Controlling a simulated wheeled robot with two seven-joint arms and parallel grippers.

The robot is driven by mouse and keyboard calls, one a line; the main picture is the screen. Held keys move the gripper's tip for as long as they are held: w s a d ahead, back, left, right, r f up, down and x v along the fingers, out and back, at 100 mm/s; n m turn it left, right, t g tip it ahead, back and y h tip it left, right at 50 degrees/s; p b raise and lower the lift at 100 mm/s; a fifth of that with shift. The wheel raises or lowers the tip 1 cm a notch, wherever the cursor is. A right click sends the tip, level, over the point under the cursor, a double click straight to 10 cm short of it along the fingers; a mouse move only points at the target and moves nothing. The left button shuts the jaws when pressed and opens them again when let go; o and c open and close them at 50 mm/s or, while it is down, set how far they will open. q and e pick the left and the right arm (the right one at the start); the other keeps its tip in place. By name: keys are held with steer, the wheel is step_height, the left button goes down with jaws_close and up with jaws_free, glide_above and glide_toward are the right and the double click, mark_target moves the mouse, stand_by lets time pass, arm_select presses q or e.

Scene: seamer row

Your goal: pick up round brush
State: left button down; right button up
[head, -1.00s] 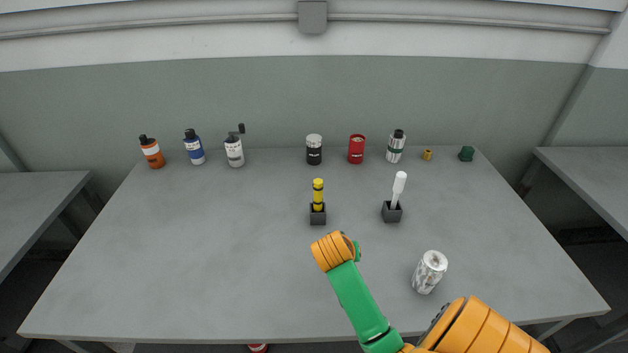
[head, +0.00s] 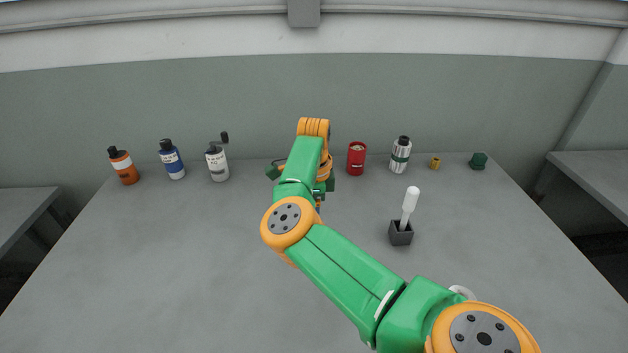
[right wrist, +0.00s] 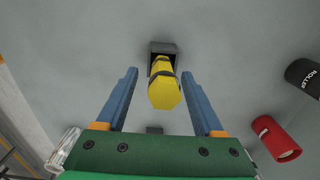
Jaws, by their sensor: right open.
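A yellow-handled tool with dark bands (right wrist: 165,93), which I take to be the round brush, stands in a small dark holder (right wrist: 156,46). Its lower end is hidden in the holder. My right gripper (right wrist: 160,73) is open, with one blue finger on each side of the yellow handle and a gap on both sides. In the head view my right arm hides this tool, its holder and most of the right gripper. A white-handled tool (head: 411,203) stands in another dark holder (head: 400,236) to the right. My left gripper is not in view.
A red can (head: 356,158) and a silver bottle (head: 401,155) stand at the back, with a brass piece (head: 435,162) and green piece (head: 479,161). Several bottles, including a blue one (head: 172,158), stand back left. A black can (right wrist: 305,78) is near the red one. The left tabletop is clear.

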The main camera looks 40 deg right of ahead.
steer(key=f, duration=0.3)
steer(key=shift+w+d, duration=0.15)
steer(key=shift+w, duration=0.05)
steer(key=shift+s+r, duration=0.1)
steer(key=shift+r, duration=0.05)
steer(key=c, duration=0.6)
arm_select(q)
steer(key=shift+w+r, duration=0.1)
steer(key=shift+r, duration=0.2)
arm_select(e)
jaws_close()
